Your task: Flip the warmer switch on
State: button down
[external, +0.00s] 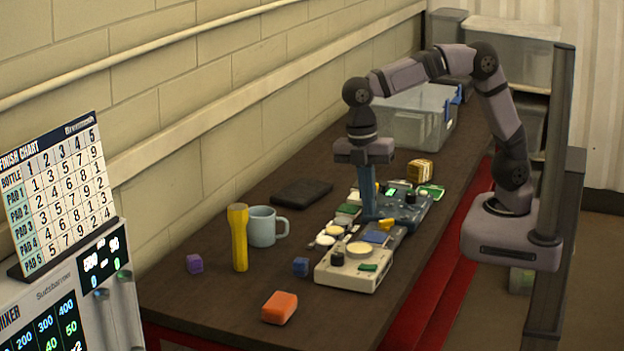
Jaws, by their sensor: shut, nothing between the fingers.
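My gripper (370,217) is shut and empty. It points straight down over the devices in the middle of the table, with its tips at the near side of a dark blue-grey panel (412,213). Whether it touches anything there cannot be told. A cream box (345,279) with a round pale plate, a black knob and a green piece on top stands in front of it. Which device is the warmer is not clear from this view. No warmer switch can be made out for certain, and its position is too small to tell.
A yellow flashlight (239,238), a pale blue mug (262,226) and a black flat pad (301,193) stand left. A clear bin (410,117) stands behind. The table's front left is mostly clear.

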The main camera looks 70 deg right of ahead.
aim_at(374, 266)
jog(key=f+p, duration=0.1)
jog(key=f, duration=0.3)
jog(key=s+f+p, duration=0.1)
jog(key=f, duration=0.3)
jog(key=f+p, duration=0.1)
jog(key=f, duration=0.3)
jog(key=shift+s+f, duration=0.25)
jog(key=shift+s, duration=0.05)
jog(key=shift+f, duration=0.2)
jog(key=shift+s+f, duration=0.2)
jog(key=shift+f, duration=0.05)
jog(key=shift+w, duration=0.2)
